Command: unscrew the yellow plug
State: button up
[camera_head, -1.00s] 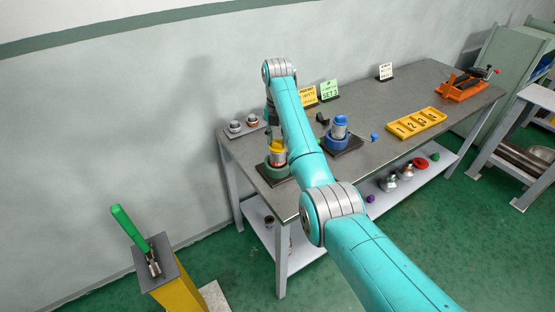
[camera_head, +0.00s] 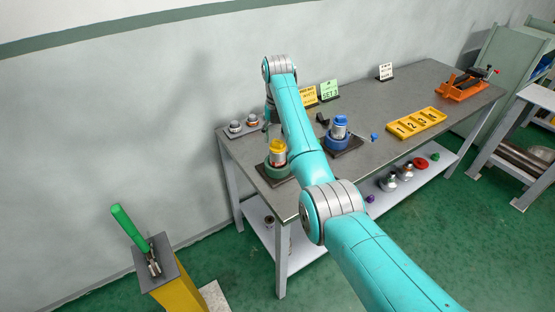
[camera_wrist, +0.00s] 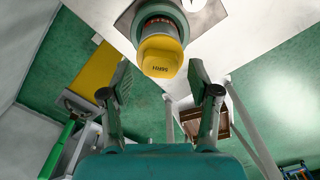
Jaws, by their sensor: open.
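The yellow plug (camera_head: 278,147) sits upright on the end of a pipe held in a green round vise (camera_head: 277,168) at the near left of the bench. In the wrist view the yellow plug (camera_wrist: 160,57) shows its lettered end face, just beyond and between the fingertips. My gripper (camera_wrist: 159,68) is open and empty, with one finger on each side of the plug's lower edge in the picture; I see no contact.
A blue vise (camera_head: 338,142) with a blue-topped pipe stands to the right. Two fittings (camera_head: 243,125) sit at the back left. A yellow numbered tray (camera_head: 416,122) and an orange vise (camera_head: 463,86) lie farther right. A yellow post with a green handle (camera_head: 128,222) stands at front left.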

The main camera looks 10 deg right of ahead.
jog(key=shift+r, duration=0.75)
